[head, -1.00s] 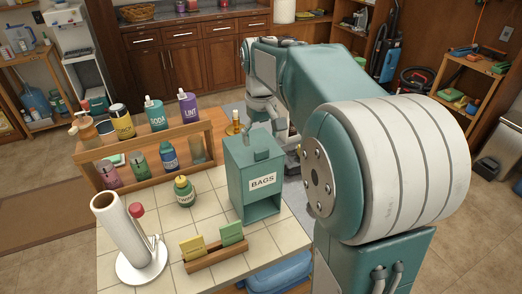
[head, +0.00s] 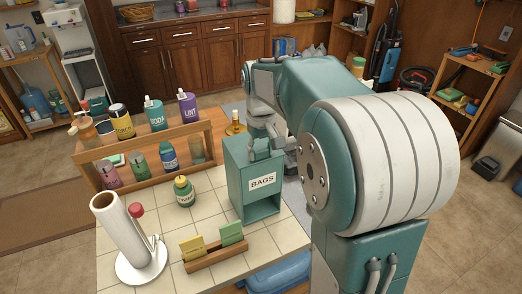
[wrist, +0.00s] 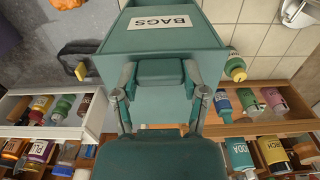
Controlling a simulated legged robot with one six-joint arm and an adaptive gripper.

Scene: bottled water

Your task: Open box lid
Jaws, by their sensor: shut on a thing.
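The teal box (head: 254,188) with a "BAGS" label stands on the tiled table top, near its right side. Its lower front is an open slot, and the lid on top looks closed.
A wooden rack (head: 150,155) of bottles stands at the back left of the table. A small yellow-capped bottle (head: 184,192), a paper roll (head: 118,230) and a card holder (head: 216,256) are left of the box. Bare tiles (head: 222,215) lie between them.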

